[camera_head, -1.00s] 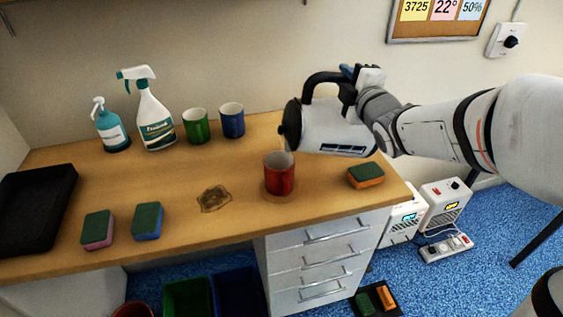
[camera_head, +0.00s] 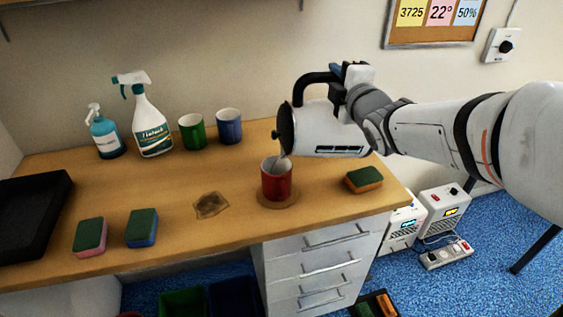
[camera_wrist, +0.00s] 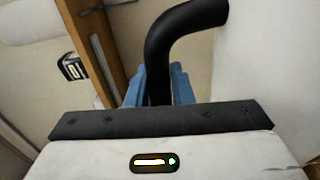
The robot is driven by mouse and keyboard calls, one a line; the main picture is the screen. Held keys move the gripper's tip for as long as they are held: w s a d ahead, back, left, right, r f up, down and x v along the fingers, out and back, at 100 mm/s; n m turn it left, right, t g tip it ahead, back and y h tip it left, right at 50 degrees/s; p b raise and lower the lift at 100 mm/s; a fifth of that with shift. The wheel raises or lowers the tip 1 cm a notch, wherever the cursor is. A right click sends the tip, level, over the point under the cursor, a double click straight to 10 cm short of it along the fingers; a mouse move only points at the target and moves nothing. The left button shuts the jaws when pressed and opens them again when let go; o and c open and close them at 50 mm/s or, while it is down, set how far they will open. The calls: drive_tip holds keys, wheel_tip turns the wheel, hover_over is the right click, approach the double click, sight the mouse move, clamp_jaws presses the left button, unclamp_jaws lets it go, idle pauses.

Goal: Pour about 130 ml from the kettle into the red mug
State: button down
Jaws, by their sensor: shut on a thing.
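The kettle (camera_head: 326,131) is white with a black lid and black handle. It is tipped on its side, its lid and spout end facing left, above and to the right of the red mug. My gripper (camera_head: 340,78) is shut on the kettle's handle; the handle also shows between blue fingers in the wrist view (camera_wrist: 185,40). The red mug (camera_head: 276,184) stands upright on a round brown coaster (camera_head: 291,198) near the counter's front. A thin pale stream seems to run from the kettle into the mug. The level inside the mug is hard to tell.
A green mug (camera_head: 192,134), blue mug (camera_head: 229,128), spray bottle (camera_head: 151,131) and pump bottle (camera_head: 105,138) stand at the back. Sponges (camera_head: 364,180) lie to the right and left. A brown stain (camera_head: 210,205) is left of the red mug. A black tray (camera_head: 28,222) is far left.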

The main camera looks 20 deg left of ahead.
drive_tip(key=shift+s+a+r+n+b, duration=0.3)
drive_tip(key=shift+a+r+n+b, duration=0.25)
drive_tip(key=shift+b, duration=0.3)
idle(1.6)
drive_tip(key=shift+d, duration=0.1)
drive_tip(key=shift+w+d+r+m+p, duration=0.15)
drive_tip(key=shift+d+m+p, duration=0.1)
drive_tip(key=shift+p, duration=0.4)
drive_tip(key=w+d+f+m+p, duration=0.2)
drive_tip(key=d+p, duration=0.1)
drive_tip(key=w+d+f+p, duration=0.1)
drive_tip(key=d+p, duration=0.1)
drive_tip(key=shift+f+m, duration=0.25)
drive_tip(key=shift+m, duration=0.15)
drive_tip(key=shift+w+f, duration=0.1)
drive_tip(key=shift+f, duration=0.05)
drive_tip(key=shift+w+d+f+m, duration=0.3)
drive_tip(key=shift+w+d+m, duration=0.05)
drive_tip(key=shift+d+m, duration=0.35)
drive_tip(key=shift+f, duration=0.1)
